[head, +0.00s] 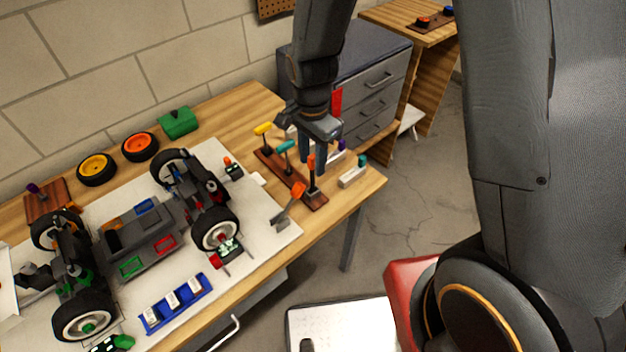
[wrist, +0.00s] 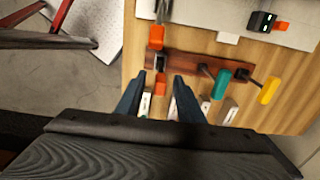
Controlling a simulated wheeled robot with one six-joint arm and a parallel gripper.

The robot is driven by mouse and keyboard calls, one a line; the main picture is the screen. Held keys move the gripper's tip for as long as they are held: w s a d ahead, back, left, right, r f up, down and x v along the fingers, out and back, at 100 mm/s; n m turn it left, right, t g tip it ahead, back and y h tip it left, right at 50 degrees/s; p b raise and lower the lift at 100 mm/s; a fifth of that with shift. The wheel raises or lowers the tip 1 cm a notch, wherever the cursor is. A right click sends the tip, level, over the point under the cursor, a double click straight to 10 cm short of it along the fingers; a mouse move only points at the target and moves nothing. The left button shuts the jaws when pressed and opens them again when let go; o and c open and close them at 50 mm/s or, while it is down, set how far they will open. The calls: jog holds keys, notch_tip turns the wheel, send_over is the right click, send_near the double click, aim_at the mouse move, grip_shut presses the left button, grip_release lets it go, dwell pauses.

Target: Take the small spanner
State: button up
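My gripper (head: 313,165) points down over the right end of the workbench, beside the wooden tool rack. In the wrist view my gripper (wrist: 158,80) is open, its two fingers apart with nothing held. An orange-handled tool (wrist: 160,84) shows between the fingertips; I cannot tell how far below them it is. Pale slim pieces with coloured ends lie past the rack, partly hidden by my gripper. One pale piece (head: 352,176) has a teal end, and another has a purple end (head: 342,145). I cannot tell which piece is the small spanner.
The dark wooden rack (head: 268,163) holds tools with yellow (head: 263,130), teal (head: 286,145) and orange handles. A toy car (head: 140,240) and a blue tray (head: 178,305) fill the left. A grey drawer cabinet (head: 360,80) stands behind.

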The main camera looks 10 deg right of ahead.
grip_shut()
jog(key=shift+r, duration=0.1)
dwell(0.3)
